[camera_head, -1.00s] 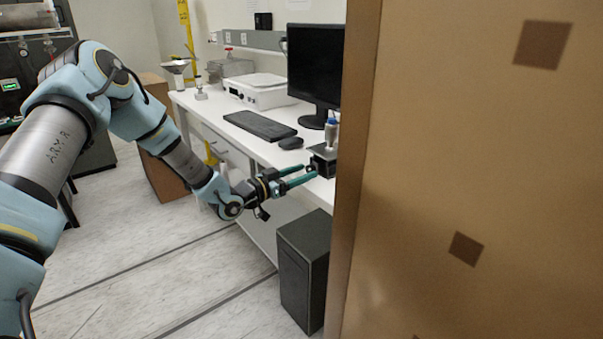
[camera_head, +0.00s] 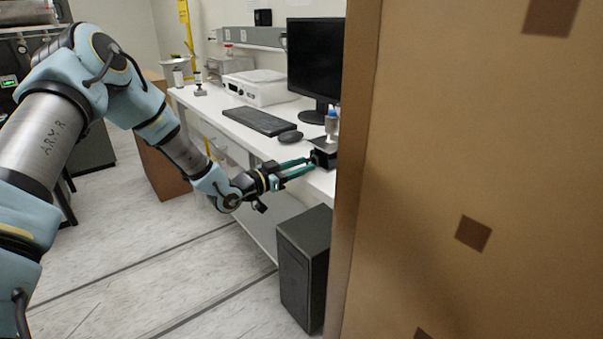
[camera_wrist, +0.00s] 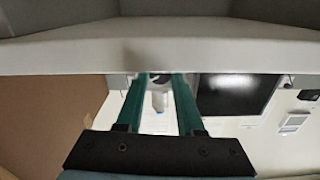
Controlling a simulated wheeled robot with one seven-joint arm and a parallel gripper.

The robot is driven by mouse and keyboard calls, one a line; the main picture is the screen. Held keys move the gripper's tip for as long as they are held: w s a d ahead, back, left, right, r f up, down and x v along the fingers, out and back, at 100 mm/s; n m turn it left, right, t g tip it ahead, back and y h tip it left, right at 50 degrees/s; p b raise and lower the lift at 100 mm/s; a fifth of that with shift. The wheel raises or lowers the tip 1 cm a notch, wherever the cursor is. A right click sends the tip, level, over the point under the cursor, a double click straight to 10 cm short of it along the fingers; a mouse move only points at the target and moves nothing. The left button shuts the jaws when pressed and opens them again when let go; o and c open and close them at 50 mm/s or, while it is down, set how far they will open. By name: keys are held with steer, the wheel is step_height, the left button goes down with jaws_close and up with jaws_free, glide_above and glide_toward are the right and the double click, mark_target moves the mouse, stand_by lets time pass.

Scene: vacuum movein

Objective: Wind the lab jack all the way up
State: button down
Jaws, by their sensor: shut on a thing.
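The lab jack (camera_head: 326,158) is a small black block at the front edge of the white bench, partly hidden by the brown panel. A clear bottle with a blue cap (camera_head: 331,122) stands upright on it. My gripper (camera_head: 312,163) reaches the jack's near side with its green fingers level. In the wrist view my gripper (camera_wrist: 160,76) has its fingertips either side of the jack's small knob (camera_wrist: 160,78), shut on it. The knob's turn and the jack's exact height are hard to tell.
A large brown panel (camera_head: 480,150) blocks the right side, close to the jack. On the bench (camera_head: 225,121) are a mouse (camera_head: 291,136), a keyboard (camera_head: 259,121), a monitor (camera_head: 316,62) and a white balance (camera_head: 260,88). A dark cabinet (camera_head: 303,265) stands below. The floor to the left is clear.

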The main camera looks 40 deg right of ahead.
steer(key=shift+f+m+b, duration=0.25)
steer(key=shift+m+b, duration=0.35)
steer(key=shift+b, duration=0.15)
steer(key=shift+r, duration=0.2)
steer(key=c, duration=0.5)
jaws_free()
steer(key=shift+a, duration=0.15)
steer(key=a+b, duration=0.1)
steer(key=a, duration=0.2)
steer(key=a+b, duration=0.1)
steer(key=a, duration=0.3)
steer(key=a+b, duration=0.1)
steer(key=a, duration=0.2)
steer(key=shift+w+a+b, duration=0.3)
